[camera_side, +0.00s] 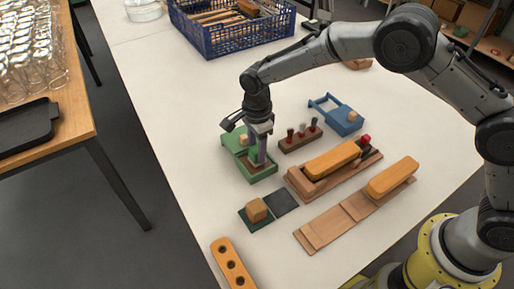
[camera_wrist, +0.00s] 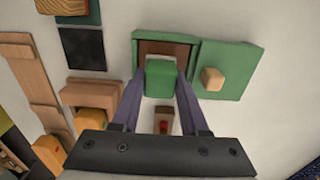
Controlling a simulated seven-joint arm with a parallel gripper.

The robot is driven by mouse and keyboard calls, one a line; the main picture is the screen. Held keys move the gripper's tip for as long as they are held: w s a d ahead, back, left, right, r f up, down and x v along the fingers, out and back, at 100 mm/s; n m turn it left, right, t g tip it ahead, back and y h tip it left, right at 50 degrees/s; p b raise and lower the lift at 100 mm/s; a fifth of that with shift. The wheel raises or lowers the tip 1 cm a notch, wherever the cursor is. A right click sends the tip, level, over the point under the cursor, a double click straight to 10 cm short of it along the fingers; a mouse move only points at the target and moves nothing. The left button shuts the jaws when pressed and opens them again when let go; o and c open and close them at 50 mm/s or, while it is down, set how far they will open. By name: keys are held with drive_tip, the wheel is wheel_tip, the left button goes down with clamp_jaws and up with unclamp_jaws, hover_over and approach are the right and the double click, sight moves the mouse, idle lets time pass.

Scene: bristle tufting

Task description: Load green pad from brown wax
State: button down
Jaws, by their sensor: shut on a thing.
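A green block, the green pad (camera_wrist: 160,78), sits between the two fingertips of my gripper (camera_wrist: 161,88) in the wrist view. My gripper is shut on it. Behind it lies a shallow green box (camera_wrist: 138,50) with the brown wax (camera_wrist: 170,48) inside, partly hidden by the pad. The open green lid (camera_wrist: 236,58) with a wooden knob lies to its right. In the side view my gripper (camera_side: 258,158) points down into the green box (camera_side: 264,175). The fingers hide the pad there. I cannot tell whether the pad touches the wax.
A wooden rack (camera_side: 300,143) with dark pegs and a blue box (camera_side: 346,124) stand close by. An orange block (camera_side: 331,160) rests on a wooden holder. A wooden cube (camera_side: 257,210) sits on a dark green mat. A blue crate (camera_side: 225,37) stands at the back.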

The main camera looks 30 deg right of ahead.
drive_tip(key=shift+f, duration=0.55)
idle(1.1)
drive_tip(key=shift+r, duration=3.6)
drive_tip(key=shift+d, duration=0.1)
drive_tip(key=s+d+n, duration=0.2)
drive_tip(key=d+n, duration=0.7)
drive_tip(key=d, duration=0.1)
drive_tip(key=s+d+n, duration=0.1)
drive_tip(key=d+n, duration=0.8)
drive_tip(key=d, duration=0.1)
drive_tip(key=shift+s+d+f, duration=0.4)
